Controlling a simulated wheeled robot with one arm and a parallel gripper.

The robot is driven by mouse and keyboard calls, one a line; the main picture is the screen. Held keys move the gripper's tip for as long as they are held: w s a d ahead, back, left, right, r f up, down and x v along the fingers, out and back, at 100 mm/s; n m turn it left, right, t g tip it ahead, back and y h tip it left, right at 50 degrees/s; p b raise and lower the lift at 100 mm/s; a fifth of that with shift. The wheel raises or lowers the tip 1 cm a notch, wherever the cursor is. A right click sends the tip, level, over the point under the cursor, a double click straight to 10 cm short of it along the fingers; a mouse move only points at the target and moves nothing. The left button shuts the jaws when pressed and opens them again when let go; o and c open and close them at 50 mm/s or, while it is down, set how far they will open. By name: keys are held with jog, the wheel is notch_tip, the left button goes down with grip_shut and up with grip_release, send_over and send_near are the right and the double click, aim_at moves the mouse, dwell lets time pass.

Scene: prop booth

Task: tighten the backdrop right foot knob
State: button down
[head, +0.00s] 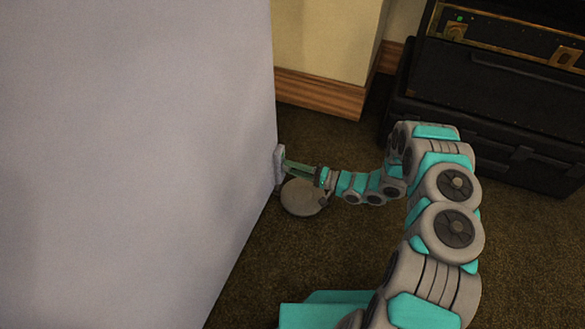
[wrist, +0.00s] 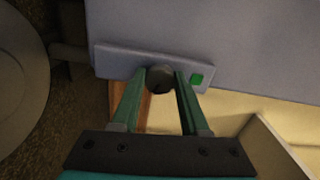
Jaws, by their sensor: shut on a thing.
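The backdrop (head: 130,130) is a large pale grey panel filling the left of the head view. At its right lower edge is a small grey plate (head: 279,162); this plate also shows in the wrist view (wrist: 115,62). The dark round knob (wrist: 160,82) sits on this plate, with a small green square (wrist: 196,79) to its right. My gripper (wrist: 164,80) is shut on the knob, one green finger on each side. In the head view my gripper (head: 290,170) reaches the plate from the right, and the knob cannot be made out there.
A round grey disc (head: 304,198) lies on the dark carpet (head: 330,255) just below my gripper; it shows at the left of the wrist view (wrist: 20,75). A wooden skirting board (head: 320,94) runs along the wall behind. Black cases (head: 500,95) stand at the back right.

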jog(key=shift+c, duration=2.1)
grip_release()
jog(key=shift+d, duration=0.1)
jog(key=v, duration=0.7)
jog(key=shift+d, duration=0.25)
